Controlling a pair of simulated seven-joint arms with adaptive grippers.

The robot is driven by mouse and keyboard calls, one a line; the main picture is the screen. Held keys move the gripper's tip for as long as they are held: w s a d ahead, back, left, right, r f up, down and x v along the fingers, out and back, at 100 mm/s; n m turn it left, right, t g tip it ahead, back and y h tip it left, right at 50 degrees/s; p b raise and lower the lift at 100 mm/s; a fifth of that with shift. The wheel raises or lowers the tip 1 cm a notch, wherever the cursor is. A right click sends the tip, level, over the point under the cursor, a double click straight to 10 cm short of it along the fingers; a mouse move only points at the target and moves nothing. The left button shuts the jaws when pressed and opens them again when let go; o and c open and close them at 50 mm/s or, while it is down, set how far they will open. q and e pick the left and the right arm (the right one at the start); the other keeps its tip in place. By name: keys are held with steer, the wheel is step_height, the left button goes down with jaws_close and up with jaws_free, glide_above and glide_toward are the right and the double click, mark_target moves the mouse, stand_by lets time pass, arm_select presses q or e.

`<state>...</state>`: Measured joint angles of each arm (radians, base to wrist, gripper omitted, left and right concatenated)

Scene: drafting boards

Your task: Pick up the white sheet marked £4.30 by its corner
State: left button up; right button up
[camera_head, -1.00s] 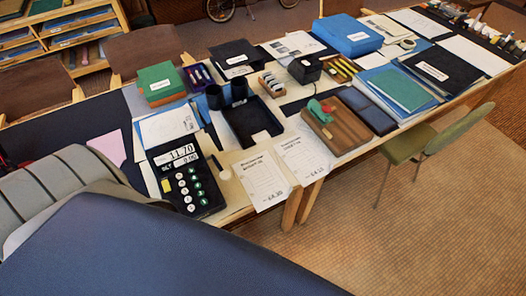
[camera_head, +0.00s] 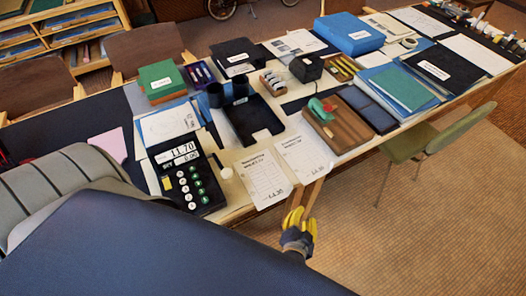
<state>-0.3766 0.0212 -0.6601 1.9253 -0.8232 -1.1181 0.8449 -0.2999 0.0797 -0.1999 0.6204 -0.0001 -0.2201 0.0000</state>
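Two white printed sheets lie side by side at the table's front edge: a left sheet (camera_head: 264,180) and a right sheet (camera_head: 304,160). Each has a price at its lower end, too small to read surely, so I cannot tell which is marked £4.30. Their lower ends reach the edge. My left gripper (camera_head: 300,219) has yellow fingers pointing up the picture, just below the sheets and in front of the table edge. Its fingers look apart, with nothing seen between them. It touches neither sheet. My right gripper is not in view.
A green chair (camera_head: 425,140) stands front right.

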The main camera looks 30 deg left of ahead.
arm_select(q)
steer(key=a+r+n+y, duration=0.3)
steer(key=a+r+n, duration=0.1)
steer(key=a+r, duration=0.15)
steer(key=shift+t, duration=0.3)
steer(key=shift+r+x, duration=0.15)
steer(key=shift+x, duration=1.65)
steer(key=shift+r+x, duration=0.1)
steer(key=shift+x, duration=1.65)
steer(key=shift+w+d, duration=0.2)
steer(key=shift+c, duration=0.6)
jaws_close()
